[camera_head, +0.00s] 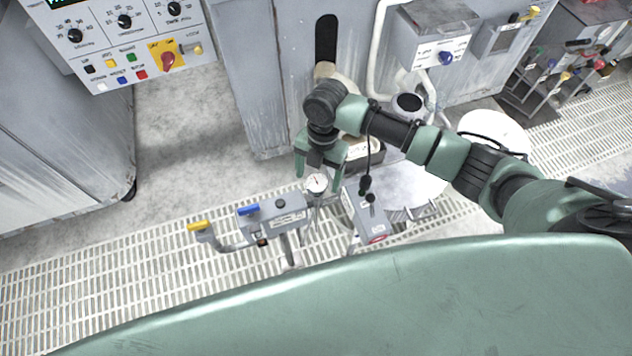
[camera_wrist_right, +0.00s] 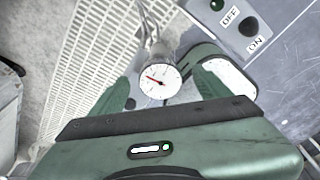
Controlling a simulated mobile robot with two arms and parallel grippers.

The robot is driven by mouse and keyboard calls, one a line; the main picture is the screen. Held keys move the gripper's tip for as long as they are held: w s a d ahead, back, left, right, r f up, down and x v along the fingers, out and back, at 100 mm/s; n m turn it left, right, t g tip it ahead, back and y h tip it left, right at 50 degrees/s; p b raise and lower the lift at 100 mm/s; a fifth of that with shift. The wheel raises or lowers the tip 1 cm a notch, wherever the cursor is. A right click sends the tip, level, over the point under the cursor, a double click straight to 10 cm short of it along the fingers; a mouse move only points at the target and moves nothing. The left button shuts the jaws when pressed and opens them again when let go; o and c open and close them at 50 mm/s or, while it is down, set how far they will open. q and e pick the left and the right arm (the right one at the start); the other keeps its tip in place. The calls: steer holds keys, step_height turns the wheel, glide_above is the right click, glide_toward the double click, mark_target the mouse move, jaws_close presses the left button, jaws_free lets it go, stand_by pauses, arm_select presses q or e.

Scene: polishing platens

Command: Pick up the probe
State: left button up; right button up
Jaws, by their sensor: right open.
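The thing that looks like the probe has a round white dial (camera_head: 316,183) with a red needle. It sits at the top of a thin metal stem over the floor grating. In the right wrist view the dial (camera_wrist_right: 160,80) lies between my finger pads, a little beyond their tips. My right gripper (camera_head: 318,172) is open and points down at the dial. Its two green fingers also show in the right wrist view (camera_wrist_right: 161,88), one on each side, with gaps to the dial. The probe's lower part is partly hidden. My left gripper is not in view.
A grey box with a blue lever (camera_head: 283,211) and a yellow-handled lever (camera_head: 199,226) stand left of the dial. A grey switch box (camera_head: 365,214) is close on the right; ON and OFF labels show in the wrist view. A control panel (camera_head: 125,35) stands upper left.

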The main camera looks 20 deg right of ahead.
mark_target(317, 181)
steer(key=f, duration=0.4)
steer(key=shift+s+a, duration=0.25)
steer(key=shift+f, duration=0.4)
steer(key=c, duration=1.5)
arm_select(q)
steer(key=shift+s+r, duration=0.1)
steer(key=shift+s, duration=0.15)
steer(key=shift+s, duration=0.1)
